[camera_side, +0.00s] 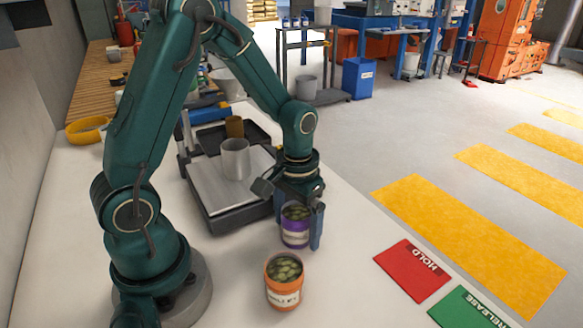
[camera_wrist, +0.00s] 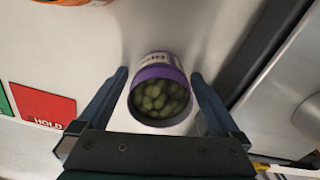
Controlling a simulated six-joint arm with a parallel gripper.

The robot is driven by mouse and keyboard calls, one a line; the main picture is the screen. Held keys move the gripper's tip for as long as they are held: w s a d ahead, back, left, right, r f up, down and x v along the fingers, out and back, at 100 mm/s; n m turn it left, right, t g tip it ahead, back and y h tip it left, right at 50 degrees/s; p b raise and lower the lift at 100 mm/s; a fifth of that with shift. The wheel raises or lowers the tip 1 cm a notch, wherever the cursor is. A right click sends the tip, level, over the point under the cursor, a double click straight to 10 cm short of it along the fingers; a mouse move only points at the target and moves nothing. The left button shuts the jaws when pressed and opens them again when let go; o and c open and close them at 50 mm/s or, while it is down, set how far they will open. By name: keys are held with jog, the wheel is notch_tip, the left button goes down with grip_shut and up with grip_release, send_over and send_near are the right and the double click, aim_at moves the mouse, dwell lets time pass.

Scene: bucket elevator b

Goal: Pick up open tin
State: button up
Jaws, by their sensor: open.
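A purple-rimmed open tin (camera_side: 296,238) with a white label stands upright on the pale bench, filled with green olive-like pieces. My gripper (camera_side: 290,212) is over it, pointing down, with its fingers apart on either side of the tin. In the wrist view the purple tin (camera_wrist: 158,92) sits between the two open fingers (camera_wrist: 160,76), with a gap visible at each side near the rim. An orange open tin (camera_side: 284,284) with similar green contents stands nearer the camera; only its edge (camera_wrist: 75,2) shows in the wrist view.
A flat scale (camera_side: 215,190) with a grey metal cup (camera_side: 235,160) on it stands behind the purple tin. Red HOLD (camera_side: 412,270) and green RELEASE (camera_side: 470,308) pads lie at right.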

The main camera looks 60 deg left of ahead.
grip_shut()
jog(key=shift+r, duration=0.15)
notch_tip(320, 180, up, 10)
dwell(0.6)
